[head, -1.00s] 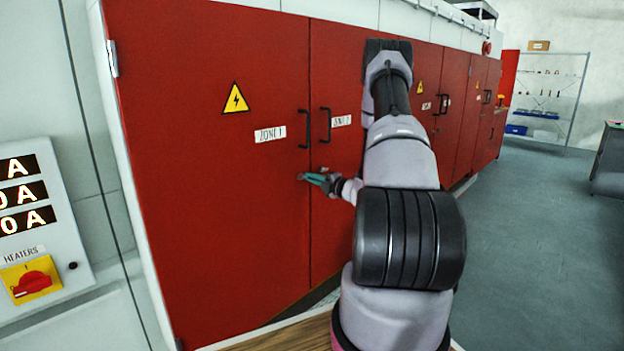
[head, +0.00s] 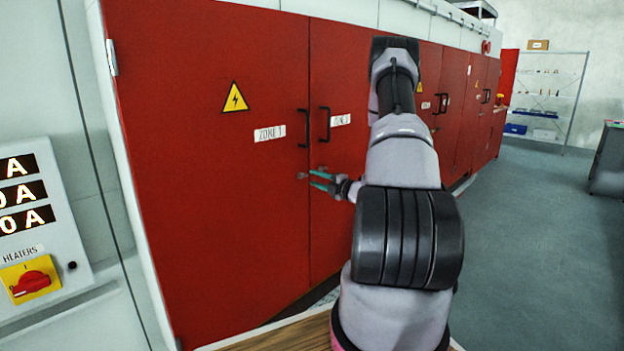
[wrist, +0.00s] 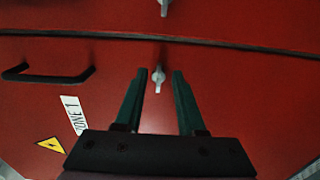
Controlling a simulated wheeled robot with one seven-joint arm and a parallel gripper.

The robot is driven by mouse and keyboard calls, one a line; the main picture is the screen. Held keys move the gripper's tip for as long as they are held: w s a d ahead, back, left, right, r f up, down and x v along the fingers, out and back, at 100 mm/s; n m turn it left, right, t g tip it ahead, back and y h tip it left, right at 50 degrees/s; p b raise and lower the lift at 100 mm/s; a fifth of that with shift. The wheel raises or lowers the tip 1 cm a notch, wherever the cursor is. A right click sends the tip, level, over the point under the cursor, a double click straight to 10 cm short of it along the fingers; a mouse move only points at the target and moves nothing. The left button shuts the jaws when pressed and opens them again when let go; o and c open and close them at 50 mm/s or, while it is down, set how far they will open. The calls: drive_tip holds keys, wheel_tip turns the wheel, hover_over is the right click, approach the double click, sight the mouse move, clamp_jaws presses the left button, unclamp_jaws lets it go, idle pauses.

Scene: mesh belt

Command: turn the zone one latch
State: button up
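The zone one latch (head: 302,176) is a small grey knob on the red zone 1 door (head: 220,200), near the door's right edge and below its black handle (head: 304,128). In the wrist view the latch (wrist: 158,78) shows between and just beyond my fingertips, its long side lying sideways across the door. My gripper (head: 312,180) is open, with two green fingers apart, just right of the latch. In the wrist view the gripper (wrist: 159,75) is empty, and no finger visibly touches the latch.
The zone 2 door (head: 340,220) adjoins on the right, with its own handle (head: 324,125) and grey latch (head: 323,168). A heater panel with a red switch (head: 32,284) is at left. Open floor (head: 530,250) lies to the right.

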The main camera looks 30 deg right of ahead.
drive_tip(key=v, duration=0.8)
drive_tip(key=shift+s, duration=0.1)
drive_tip(key=s+a+r+n+g+y, duration=0.3)
drive_tip(key=a+r+n+g, duration=0.2)
drive_tip(key=a+r+n, duration=0.4)
drive_tip(key=s+a+r+n+g+y, duration=0.2)
drive_tip(key=a+r+n+g+y, duration=0.3)
drive_tip(key=a+n, duration=0.45)
drive_tip(key=s+a+r+n+g+h, duration=0.5)
drive_tip(key=s+a+n, duration=0.3)
drive_tip(key=s+n, duration=0.3)
drive_tip(key=s+d+r+n+t+h, duration=0.2)
drive_tip(key=s+r+n+t+h, duration=0.3)
drive_tip(key=s+r+n, duration=0.5)
drive_tip(key=n+h, duration=0.2)
drive_tip(key=n, duration=0.4)
drive_tip(key=shift+s+n, duration=0.35)
